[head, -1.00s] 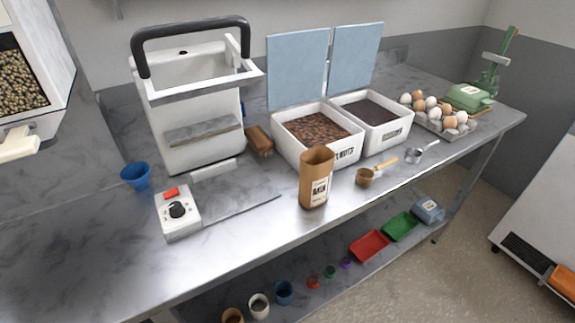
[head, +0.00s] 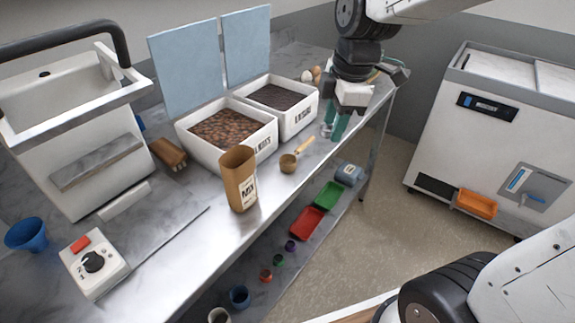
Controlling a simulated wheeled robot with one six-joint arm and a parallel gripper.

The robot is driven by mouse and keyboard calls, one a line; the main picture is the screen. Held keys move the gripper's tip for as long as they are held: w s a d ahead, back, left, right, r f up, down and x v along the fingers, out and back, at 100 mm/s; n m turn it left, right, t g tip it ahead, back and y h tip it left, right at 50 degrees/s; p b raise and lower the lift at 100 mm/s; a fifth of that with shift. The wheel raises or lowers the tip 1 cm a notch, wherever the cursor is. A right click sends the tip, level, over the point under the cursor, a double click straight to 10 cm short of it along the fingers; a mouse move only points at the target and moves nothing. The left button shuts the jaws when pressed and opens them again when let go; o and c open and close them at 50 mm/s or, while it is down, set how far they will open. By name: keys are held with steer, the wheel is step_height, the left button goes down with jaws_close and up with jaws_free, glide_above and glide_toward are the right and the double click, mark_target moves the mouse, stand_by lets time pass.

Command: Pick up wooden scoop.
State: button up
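The wooden scoop (head: 289,163) lies on the steel table near its front edge, to the right of the brown paper bag. It has a round brown cup and a light wooden handle that points away to the upper right. My gripper (head: 336,128) hangs from the arm at the upper right, pointing down, with teal fingers. It is above and right of the scoop, apart from it. Whether its fingers are apart is too small to tell. A metal scoop (head: 326,130) shows partly beside the fingers.
The brown bag (head: 240,181) stands left of the scoop. Two white bins (head: 246,148) with raised blue lids stand behind. Eggs (head: 307,77) show partly behind my arm. A lower shelf holds a red tray (head: 307,223) and a green tray (head: 328,197). A white machine (head: 437,125) stands at right.

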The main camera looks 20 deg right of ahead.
mark_target(303, 145)
steer(key=w+f+n, duration=0.3)
steer(key=f, duration=0.1)
steer(key=w+a+f+n, duration=0.1)
steer(key=w+f+n, duration=0.2)
steer(key=w+f, duration=0.1)
steer(key=w+f+n, duration=0.3)
steer(key=w+f, duration=0.1)
steer(key=f, duration=0.1)
steer(key=shift+w+a+f, duration=0.25)
steer(key=shift+a+f, duration=0.05)
steer(key=shift+a, duration=0.05)
jaws_close()
